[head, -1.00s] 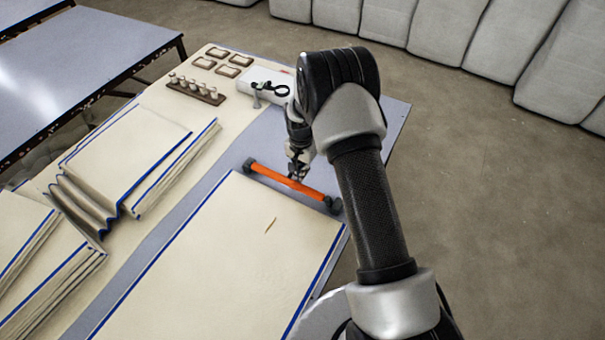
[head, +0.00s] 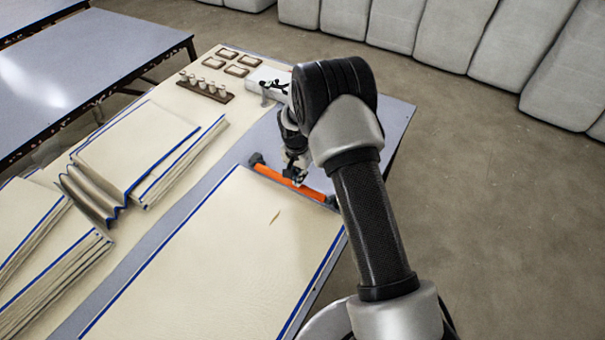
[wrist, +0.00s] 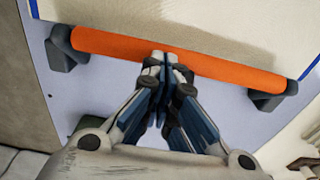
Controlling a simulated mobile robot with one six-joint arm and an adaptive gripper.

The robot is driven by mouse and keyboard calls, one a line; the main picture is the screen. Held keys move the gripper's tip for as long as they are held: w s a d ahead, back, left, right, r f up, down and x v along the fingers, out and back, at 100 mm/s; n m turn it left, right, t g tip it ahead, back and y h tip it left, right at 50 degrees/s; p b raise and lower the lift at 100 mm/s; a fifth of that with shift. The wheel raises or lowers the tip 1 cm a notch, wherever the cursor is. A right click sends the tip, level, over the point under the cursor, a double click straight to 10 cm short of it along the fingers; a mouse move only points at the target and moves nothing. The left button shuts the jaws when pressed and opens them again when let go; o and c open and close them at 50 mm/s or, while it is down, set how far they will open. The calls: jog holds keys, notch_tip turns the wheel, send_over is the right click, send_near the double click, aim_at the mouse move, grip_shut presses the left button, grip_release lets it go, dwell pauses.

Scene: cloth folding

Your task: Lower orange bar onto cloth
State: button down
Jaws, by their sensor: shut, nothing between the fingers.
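The orange bar (head: 273,174) with dark end blocks lies across the table at the far edge of the cream, blue-edged cloth (head: 215,255). In the wrist view the orange bar (wrist: 215,66) runs across the upper part, just beside the cloth (wrist: 220,18). My gripper (wrist: 164,62) has its fingertips together at the middle of the bar, overlapping its near side in the picture. Nothing shows between the fingers. I cannot tell whether they touch the bar.
Folded cloths (head: 135,145) and more stacks (head: 55,270) lie on the left. Another table (head: 90,65) is at upper left.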

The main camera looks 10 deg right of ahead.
aim_at(296, 188)
jog(key=shift+s+a+f+b, duration=0.45)
jog(key=shift+s+a+f, duration=0.4)
jog(key=shift+a, duration=0.05)
jog(key=shift+s+a+f+b, duration=0.25)
jog(key=shift+s+f+b, duration=0.05)
jog(key=shift+f, duration=0.15)
jog(key=shift+s+a+f+b, duration=0.25)
jog(key=shift+f, duration=0.15)
jog(key=shift+r, duration=0.3)
jog(key=s+a+r+p, duration=0.4)
jog(key=s+a+r, duration=0.2)
jog(key=r, duration=0.1)
jog(key=shift+r, duration=0.1)
jog(key=shift+r, duration=0.1)
